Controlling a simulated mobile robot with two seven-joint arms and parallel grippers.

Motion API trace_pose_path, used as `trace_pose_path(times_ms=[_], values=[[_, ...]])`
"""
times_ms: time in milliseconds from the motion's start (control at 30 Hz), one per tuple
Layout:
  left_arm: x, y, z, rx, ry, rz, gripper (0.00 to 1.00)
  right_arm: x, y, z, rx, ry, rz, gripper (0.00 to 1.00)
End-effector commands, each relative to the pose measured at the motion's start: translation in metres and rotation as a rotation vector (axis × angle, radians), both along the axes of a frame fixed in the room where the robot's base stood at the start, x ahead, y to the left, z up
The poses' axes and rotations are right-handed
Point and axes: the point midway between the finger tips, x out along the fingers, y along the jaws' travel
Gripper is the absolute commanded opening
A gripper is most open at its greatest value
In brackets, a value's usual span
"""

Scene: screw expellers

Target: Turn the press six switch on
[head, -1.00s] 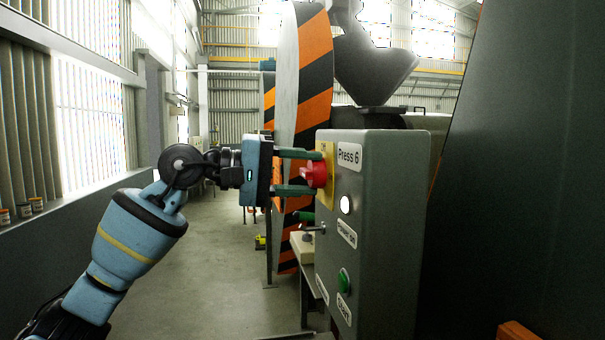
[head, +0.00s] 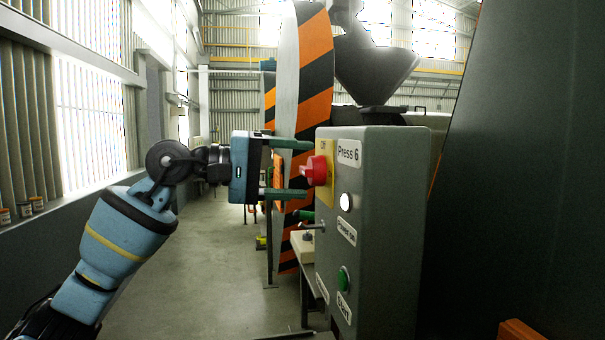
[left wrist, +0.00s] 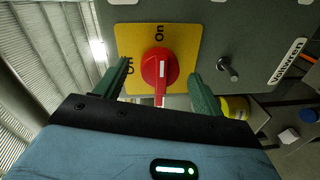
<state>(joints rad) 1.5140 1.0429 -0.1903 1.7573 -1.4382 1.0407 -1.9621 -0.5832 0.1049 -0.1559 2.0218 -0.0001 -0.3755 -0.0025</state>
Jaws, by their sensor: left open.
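The press six switch is a red rotary knob (head: 314,171) on a yellow plate (head: 326,189) on the grey control box (head: 385,215) labelled "Press 6". In the left wrist view the red knob (left wrist: 159,68) has its white line roughly upright, in line with the "On" label above it; "Off" is at the left. My left gripper (head: 308,169) is open, with one finger above and one below the knob's level, set back to the left and apart from it. It also shows in the left wrist view (left wrist: 160,78). My right gripper is not in view.
Below the knob are a white lamp (head: 345,203), a small metal toggle (head: 315,228) and a green start button (head: 343,279). A striped orange and black guard (head: 305,75) stands behind the box. Free floor (head: 190,270) lies to the left.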

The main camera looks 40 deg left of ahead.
Motion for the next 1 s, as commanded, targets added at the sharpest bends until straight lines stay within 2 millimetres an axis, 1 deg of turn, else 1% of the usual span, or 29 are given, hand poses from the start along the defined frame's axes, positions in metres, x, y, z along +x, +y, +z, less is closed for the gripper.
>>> trace_pose_path(times_ms=[33, 200, 400, 567, 1000], values=[[-0.006, 0.006, -0.003, 0.002, 0.003, 0.003, 0.69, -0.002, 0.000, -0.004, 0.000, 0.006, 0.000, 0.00], [-0.027, 0.024, -0.001, 0.002, 0.004, 0.003, 0.69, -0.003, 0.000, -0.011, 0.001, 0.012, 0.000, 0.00], [-0.043, 0.037, 0.002, 0.002, 0.002, 0.002, 0.69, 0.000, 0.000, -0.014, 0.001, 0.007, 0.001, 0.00], [-0.047, 0.040, 0.004, 0.002, 0.001, 0.000, 0.69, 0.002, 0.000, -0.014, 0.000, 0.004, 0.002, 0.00], [-0.047, 0.039, 0.005, 0.001, 0.000, 0.000, 0.69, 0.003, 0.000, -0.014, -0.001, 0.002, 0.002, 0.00]])
